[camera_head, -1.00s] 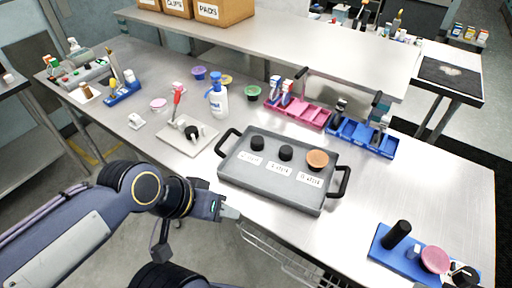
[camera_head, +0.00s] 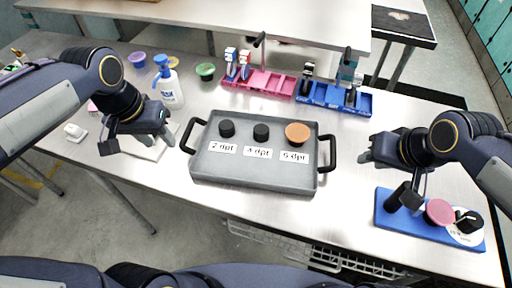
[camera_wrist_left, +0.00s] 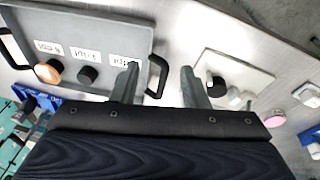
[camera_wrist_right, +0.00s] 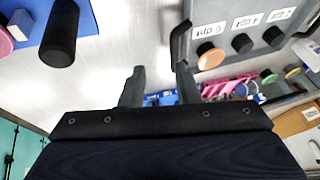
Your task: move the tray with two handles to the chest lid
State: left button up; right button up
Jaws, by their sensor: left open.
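The grey tray (camera_head: 255,185) lies on the steel table, with two black knobs, one orange-brown knob and white labels on it. Its left black handle (camera_head: 190,136) and right black handle (camera_head: 332,152) stick out at the sides. My left gripper (camera_head: 168,132) is open and empty, just left of the left handle; in the left wrist view that handle (camera_wrist_left: 158,75) appears between the fingers. My right gripper (camera_head: 364,150) is open, right of the right handle; in the right wrist view that handle (camera_wrist_right: 180,42) appears beside one finger. I cannot make out a chest lid.
A blue board (camera_head: 432,235) with a black cylinder and a pink disc lies front right. A pink rack (camera_head: 258,82) and a blue rack (camera_head: 336,98) stand behind the tray. A white bottle (camera_head: 170,88) and a pale board (camera_head: 150,150) are near my left arm.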

jog(key=b, duration=0.4)
send_over(335, 142)
jog(key=s+d, duration=0.1)
jog(key=s, duration=0.2)
notch_tip(335, 142, down, 6)
pick_arm(q)
jog(key=w+d+f+g+y, duration=0.2)
jog(key=w+f, duration=0.4)
jog(key=w, duration=0.6)
jog(key=shift+w+m+y, duration=0.4)
jog(key=shift+y, duration=0.4)
pick_arm(e)
jog(key=shift+w+a+r, duration=0.1)
jog(key=shift+w+r, duration=0.05)
jog(key=shift+w, duration=0.05)
pick_arm(q)
jog(key=shift+f, duration=0.2)
jog(key=shift+w+a+f, duration=0.1)
jog(key=shift+a+f, duration=0.15)
jog(key=shift+f, duration=1)
jog(key=shift+s+a+f, duration=0.1)
jog(key=shift+a+f, duration=0.15)
jog(key=shift+f, duration=1.05)
jog(key=shift+w+a+f, duration=0.1)
jog(key=shift+a+f, duration=0.15)
jog(key=shift+f, duration=1)
pick_arm(e)
jog(key=shift+x, duration=3.9)
